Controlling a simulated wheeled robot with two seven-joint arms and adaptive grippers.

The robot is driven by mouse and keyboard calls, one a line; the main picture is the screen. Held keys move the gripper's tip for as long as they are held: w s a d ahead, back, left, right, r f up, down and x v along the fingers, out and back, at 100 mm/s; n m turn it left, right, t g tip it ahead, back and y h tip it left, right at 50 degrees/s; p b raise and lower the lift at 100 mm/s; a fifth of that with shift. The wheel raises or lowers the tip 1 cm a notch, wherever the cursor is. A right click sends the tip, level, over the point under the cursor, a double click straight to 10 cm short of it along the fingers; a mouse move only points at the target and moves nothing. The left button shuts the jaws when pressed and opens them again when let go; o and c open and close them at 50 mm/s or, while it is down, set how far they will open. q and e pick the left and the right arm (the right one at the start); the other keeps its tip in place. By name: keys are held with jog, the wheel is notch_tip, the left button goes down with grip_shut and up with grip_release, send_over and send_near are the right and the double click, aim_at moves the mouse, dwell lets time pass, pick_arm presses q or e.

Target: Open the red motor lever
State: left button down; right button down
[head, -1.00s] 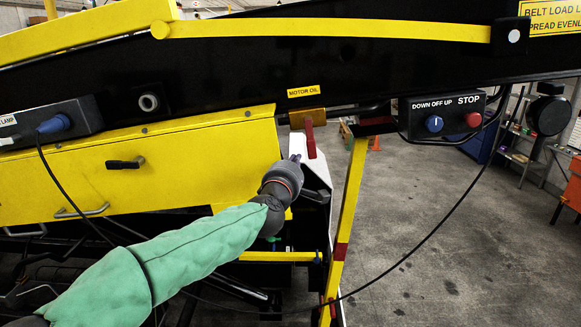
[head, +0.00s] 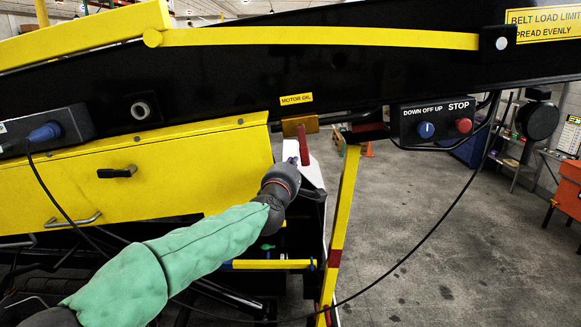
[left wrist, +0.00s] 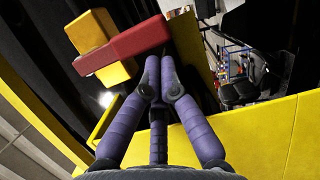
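The red motor lever (head: 303,150) hangs down from a brass-yellow valve block (head: 300,126) under the "MOTOR OIL" label. My left gripper (head: 291,163) is just left of the lever's lower end in the head view. In the left wrist view the red lever (left wrist: 125,47) crosses the yellow valve piece (left wrist: 92,32). There the left gripper's purple fingers (left wrist: 159,68) are drawn together, with nothing visible between them. The tips lie close to the lever's free end; whether they touch it I cannot tell. My right gripper is out of view.
A yellow box (head: 150,175) with a black handle lies left of the lever. A yellow post (head: 342,225) stands to the right. The control box (head: 437,120) with a blue knob and red stop button is further right, with a hanging cable. Open floor (head: 440,260) lies at right.

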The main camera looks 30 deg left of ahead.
pick_arm(q)
jog(key=w+d+r+n+y+b, duration=0.2)
jog(key=d+r+n+y+b, duration=0.1)
jog(key=n+b, duration=0.5)
jog(key=w+d+r+n+y+b, duration=0.2)
jog(key=d+n+b, duration=0.4)
jog(key=n, duration=0.7)
jog(key=shift+w+r+n+y+b, duration=0.35)
jog(key=shift+w+b, duration=0.4)
jog(key=shift+b, duration=0.4)
jog(key=shift+r, duration=0.1)
